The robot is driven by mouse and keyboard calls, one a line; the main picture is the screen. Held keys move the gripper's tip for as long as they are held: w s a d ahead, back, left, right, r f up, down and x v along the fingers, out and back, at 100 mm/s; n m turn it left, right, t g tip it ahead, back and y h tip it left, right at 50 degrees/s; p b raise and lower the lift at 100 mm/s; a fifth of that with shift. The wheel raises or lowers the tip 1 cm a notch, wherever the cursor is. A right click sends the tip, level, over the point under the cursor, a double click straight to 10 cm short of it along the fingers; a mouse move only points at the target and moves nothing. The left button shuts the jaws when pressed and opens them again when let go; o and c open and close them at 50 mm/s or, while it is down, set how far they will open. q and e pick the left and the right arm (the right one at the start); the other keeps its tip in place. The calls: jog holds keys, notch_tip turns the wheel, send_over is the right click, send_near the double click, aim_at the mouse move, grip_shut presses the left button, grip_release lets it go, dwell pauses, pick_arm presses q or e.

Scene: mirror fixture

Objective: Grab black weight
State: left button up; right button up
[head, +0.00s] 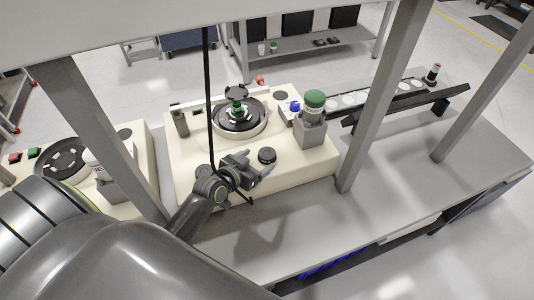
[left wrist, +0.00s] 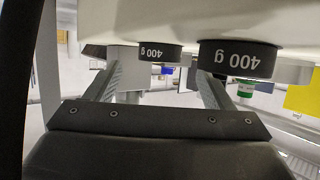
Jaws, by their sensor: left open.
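A short round black weight (head: 267,155) lies on the cream top of the middle fixture. In the left wrist view, which is upside down, a large weight marked 400 g (left wrist: 237,59) is near the right finger, and a smaller-looking 400 g weight (left wrist: 160,52) shows between the fingers, farther off. My left gripper (head: 256,168) is open and empty, low over the fixture's front, just beside the near weight. It also shows in the left wrist view (left wrist: 158,78) with its fingers apart. My right gripper is not in view.
A black cable (head: 207,90) hangs beside my left gripper. Grey posts (head: 378,110) frame the table. The front right tabletop (head: 420,185) is clear.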

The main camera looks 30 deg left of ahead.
aim_at(265, 155)
pick_arm(q)
jog(key=shift+p+x, duration=0.45)
jog(key=shift+x, duration=1.65)
jog(key=shift+r, duration=0.1)
jog(key=shift+r, duration=0.1)
jog(key=c, duration=1.3)
jog(key=shift+w, duration=0.1)
jog(key=shift+c, duration=0.2)
